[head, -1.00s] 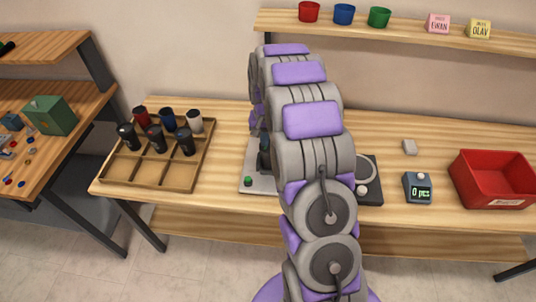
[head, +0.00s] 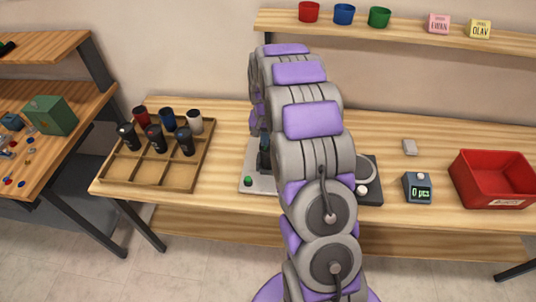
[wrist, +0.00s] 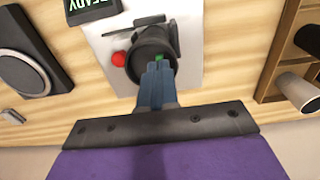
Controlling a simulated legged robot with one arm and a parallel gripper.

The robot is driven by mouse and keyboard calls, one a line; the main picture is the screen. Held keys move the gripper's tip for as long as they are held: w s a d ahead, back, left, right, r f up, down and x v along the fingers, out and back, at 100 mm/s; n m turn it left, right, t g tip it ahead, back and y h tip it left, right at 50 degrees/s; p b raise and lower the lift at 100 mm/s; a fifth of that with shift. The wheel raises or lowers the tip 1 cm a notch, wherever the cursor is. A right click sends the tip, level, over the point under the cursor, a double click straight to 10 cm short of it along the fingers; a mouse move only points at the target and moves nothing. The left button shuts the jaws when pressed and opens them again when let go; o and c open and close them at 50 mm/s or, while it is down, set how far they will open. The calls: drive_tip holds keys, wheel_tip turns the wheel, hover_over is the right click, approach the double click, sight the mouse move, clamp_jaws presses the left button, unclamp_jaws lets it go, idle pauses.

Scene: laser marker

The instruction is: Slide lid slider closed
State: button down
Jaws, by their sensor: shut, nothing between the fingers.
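The laser marker's pale base plate (head: 258,183) shows in the head view, mostly hidden behind my arm; a green button (head: 248,181) sits at its front left corner. In the wrist view the plate (wrist: 192,75) carries a dark round part (wrist: 146,46) with a flat dark piece across it. I cannot tell for sure which piece is the lid slider. My gripper (wrist: 158,66) is shut and empty, with its blue-grey fingertips over or against the dark round part; contact is unclear. A bit of green shows just beyond the fingertips. A red button (wrist: 118,59) is beside the part.
A display reading READY (wrist: 92,8) is beyond the plate. A wooden tray (head: 150,186) with several dark cups stands left. A dark pad with a ring (head: 372,190), a counter (head: 418,187) and a red bin (head: 492,180) are right.

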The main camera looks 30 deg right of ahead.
drive_tip(key=shift+f, duration=0.8)
idle(0.8)
drive_tip(key=shift+w+d+p, duration=0.4)
drive_tip(key=shift+w+d, duration=0.05)
drive_tip(key=shift+w, duration=0.2)
idle(1.0)
drive_tip(key=shift+r, duration=0.1)
wheel_tip(320, 180, up, 7)
drive_tip(key=p, duration=0.3)
idle(0.9)
idle(0.4)
